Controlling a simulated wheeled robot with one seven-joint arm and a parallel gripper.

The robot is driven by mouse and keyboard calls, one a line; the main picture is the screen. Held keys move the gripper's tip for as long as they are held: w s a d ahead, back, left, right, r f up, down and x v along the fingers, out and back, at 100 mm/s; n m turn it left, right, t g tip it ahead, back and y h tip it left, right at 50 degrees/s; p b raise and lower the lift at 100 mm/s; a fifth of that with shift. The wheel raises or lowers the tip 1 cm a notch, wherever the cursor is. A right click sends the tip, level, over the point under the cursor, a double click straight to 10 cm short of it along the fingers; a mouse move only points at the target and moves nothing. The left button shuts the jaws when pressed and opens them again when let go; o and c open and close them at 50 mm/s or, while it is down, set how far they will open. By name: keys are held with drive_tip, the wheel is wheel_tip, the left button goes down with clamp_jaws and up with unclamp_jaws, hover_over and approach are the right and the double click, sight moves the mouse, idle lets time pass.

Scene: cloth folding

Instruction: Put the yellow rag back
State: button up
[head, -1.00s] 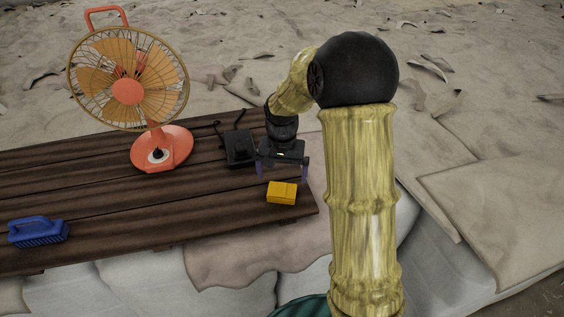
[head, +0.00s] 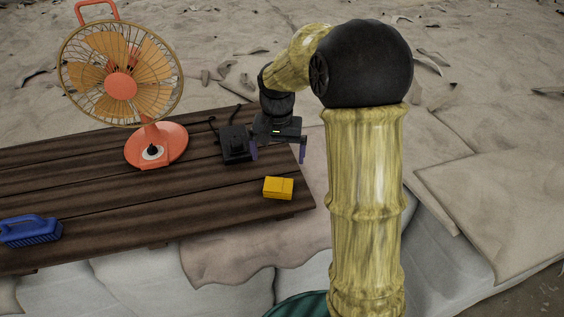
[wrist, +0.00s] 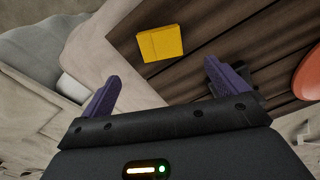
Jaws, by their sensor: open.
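The yellow rag (head: 278,188) is a small folded block lying flat on the dark wooden table (head: 90,208), near its right end. It also shows in the wrist view (wrist: 160,43), beyond the fingers and between their lines. My gripper (head: 278,152) is open and empty above the right end of the table, behind the rag in the head view. Its two purple fingers (wrist: 160,80) are spread wide in the wrist view and do not touch the rag.
A black boxy device (head: 236,145) with a cable stands just left of my gripper. An orange fan (head: 155,142) stands farther left, and a blue brush (head: 30,231) lies at the front left. The table between brush and rag is clear. Pale cloths and slabs (head: 250,250) lie in front.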

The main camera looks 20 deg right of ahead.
drive_tip(key=s+f+n+t, duration=0.1)
drive_tip(key=s+f+n, duration=0.1)
drive_tip(key=s, duration=0.6)
drive_tip(key=s+f+n+t, duration=0.1)
drive_tip(key=s+f+n, duration=0.1)
drive_tip(key=s, duration=0.7)
drive_tip(key=shift+t, duration=0.3)
drive_tip(key=shift+w+d, duration=0.1)
